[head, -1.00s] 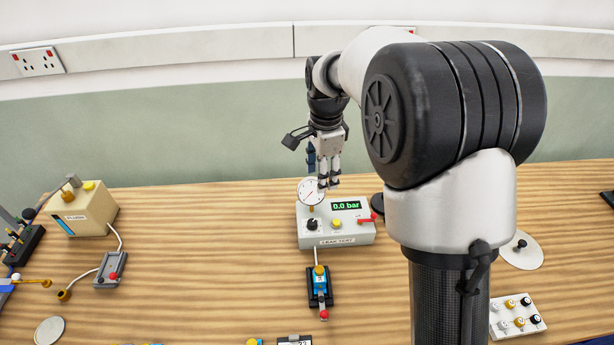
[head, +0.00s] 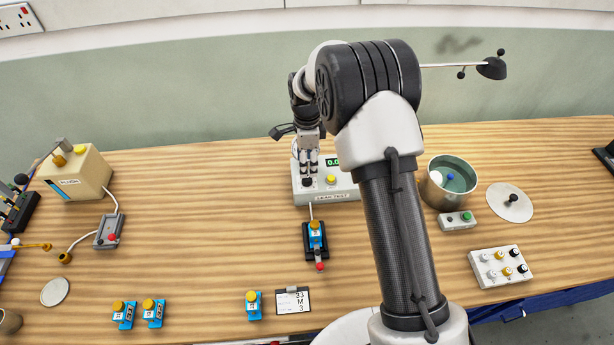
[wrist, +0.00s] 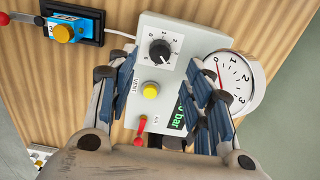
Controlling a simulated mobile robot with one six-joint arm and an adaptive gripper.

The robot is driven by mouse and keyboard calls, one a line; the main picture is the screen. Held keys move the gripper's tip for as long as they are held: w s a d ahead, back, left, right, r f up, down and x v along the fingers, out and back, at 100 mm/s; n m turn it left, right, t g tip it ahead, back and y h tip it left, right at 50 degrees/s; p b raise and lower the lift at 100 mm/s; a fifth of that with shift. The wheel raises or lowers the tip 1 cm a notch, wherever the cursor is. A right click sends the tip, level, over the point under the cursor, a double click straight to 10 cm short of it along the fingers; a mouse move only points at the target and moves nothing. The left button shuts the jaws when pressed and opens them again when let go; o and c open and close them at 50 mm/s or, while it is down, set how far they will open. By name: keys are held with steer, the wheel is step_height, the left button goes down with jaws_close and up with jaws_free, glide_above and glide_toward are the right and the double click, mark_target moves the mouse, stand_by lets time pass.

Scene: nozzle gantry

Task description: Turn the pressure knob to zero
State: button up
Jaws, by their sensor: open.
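The pressure knob (wrist: 160,50) is black with a white mark and sits on the pale leak test box (head: 340,190). Numbers ring it in the wrist view; I cannot tell for sure which one its mark points at. My gripper (head: 309,171) is over the box, pointing down, close to the knob in the head view. In the wrist view my gripper (wrist: 163,85) is open, its fingers apart on either side of the panel, with nothing between them in grip. The gauge (wrist: 232,82) has its red needle near 0. The green display (wrist: 178,118) is partly hidden by a finger.
The box also carries a yellow vent button (wrist: 150,90) and a red lever (wrist: 141,124). A blue valve in a black holder (head: 316,240) stands in front of it. A metal pot (head: 447,182) stands to the right. Bare table lies left of the box.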

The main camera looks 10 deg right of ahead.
mark_target(307, 180)
step_height(307, 180, down, 7)
steer(key=shift+r+b, duration=0.15)
steer(key=shift+b, duration=0.2)
steer(key=c, duration=1.1)
